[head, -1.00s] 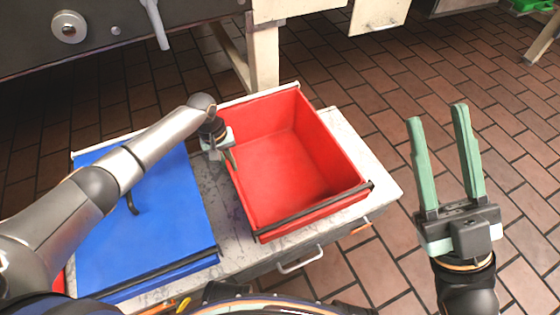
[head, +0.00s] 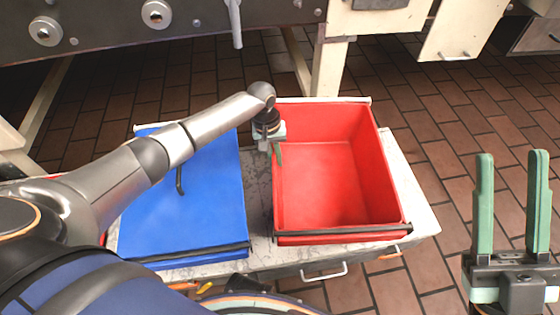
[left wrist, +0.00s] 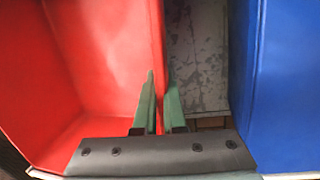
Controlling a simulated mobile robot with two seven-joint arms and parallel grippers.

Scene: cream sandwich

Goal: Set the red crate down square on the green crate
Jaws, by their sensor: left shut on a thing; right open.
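The red crate (head: 335,180) is open and empty, over the right part of a worn grey table. I cannot tell whether it rests on the table or is slightly raised. My left gripper (head: 274,150) is shut on the crate's left wall. In the left wrist view, the gripper's green fingers (left wrist: 161,108) straddle the red wall (left wrist: 148,35). My right gripper (head: 513,205) is open and empty, to the right of the table. No green crate shows in the present views.
A blue crate or lid (head: 195,215) lies left of the red crate, with a strip of bare tabletop (head: 259,200) between. It also shows in the left wrist view (left wrist: 285,90). A dark machine (head: 110,35) stands behind. Tiled floor (head: 455,130) is clear at the right.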

